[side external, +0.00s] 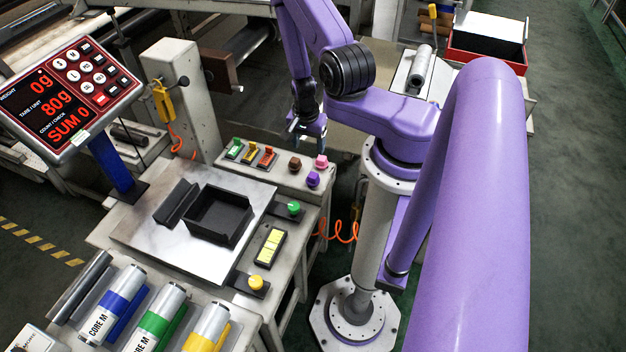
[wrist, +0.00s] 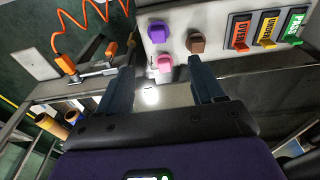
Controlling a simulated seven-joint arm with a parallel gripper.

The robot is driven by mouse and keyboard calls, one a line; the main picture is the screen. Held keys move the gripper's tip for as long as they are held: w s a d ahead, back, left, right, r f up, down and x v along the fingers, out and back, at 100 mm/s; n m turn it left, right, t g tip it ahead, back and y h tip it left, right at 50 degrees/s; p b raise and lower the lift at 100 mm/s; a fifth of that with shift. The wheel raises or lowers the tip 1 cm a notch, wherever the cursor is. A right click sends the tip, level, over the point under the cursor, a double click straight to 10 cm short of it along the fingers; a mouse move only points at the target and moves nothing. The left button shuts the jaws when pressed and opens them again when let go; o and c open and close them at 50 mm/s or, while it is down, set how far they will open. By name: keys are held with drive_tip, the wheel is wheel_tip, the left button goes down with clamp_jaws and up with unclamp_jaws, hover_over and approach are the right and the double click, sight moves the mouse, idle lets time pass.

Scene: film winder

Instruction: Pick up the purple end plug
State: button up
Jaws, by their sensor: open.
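The purple end plug (side external: 313,179) sits at the right end of the grey panel, just below the pink plug (side external: 321,161) and right of the brown plug (side external: 295,164). In the wrist view the purple plug (wrist: 159,31) is at the top, beyond the left fingertip, with the pink plug (wrist: 165,63) nearer. My gripper (side external: 308,132) hangs pointing down above and behind the plugs. In the wrist view my gripper (wrist: 160,72) is open, with nothing held between its two fingers. The brown plug (wrist: 196,42) lies ahead of the right finger.
Switches (side external: 252,152) line the panel left of the plugs. A black tray (side external: 220,216) sits on the metal scale plate. An orange coiled cable (side external: 340,230) hangs beside the bench, and a post (side external: 180,90) stands behind it. Labelled cores (side external: 160,315) lie in front.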

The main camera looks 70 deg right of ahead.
sight(313, 175)
drive_tip(key=shift+d+f, duration=0.25)
drive_tip(key=shift+f, duration=1.75)
drive_tip(key=shift+d+f, duration=0.25)
drive_tip(key=shift+f, duration=1.8)
drive_tip(key=shift+d+f, duration=0.25)
drive_tip(key=shift+f, duration=1.75)
drive_tip(key=shift+s+d+f, duration=0.1)
drive_tip(key=shift+d+f, duration=0.05)
drive_tip(key=shift+f, duration=0.7)
drive_tip(key=shift+s+d+f, duration=0.1)
drive_tip(key=shift+d+f, duration=0.1)
drive_tip(key=shift+f, duration=0.65)
drive_tip(key=shift+d+f, duration=0.15)
drive_tip(key=shift+f, duration=0.7)
drive_tip(key=c, duration=0.9)
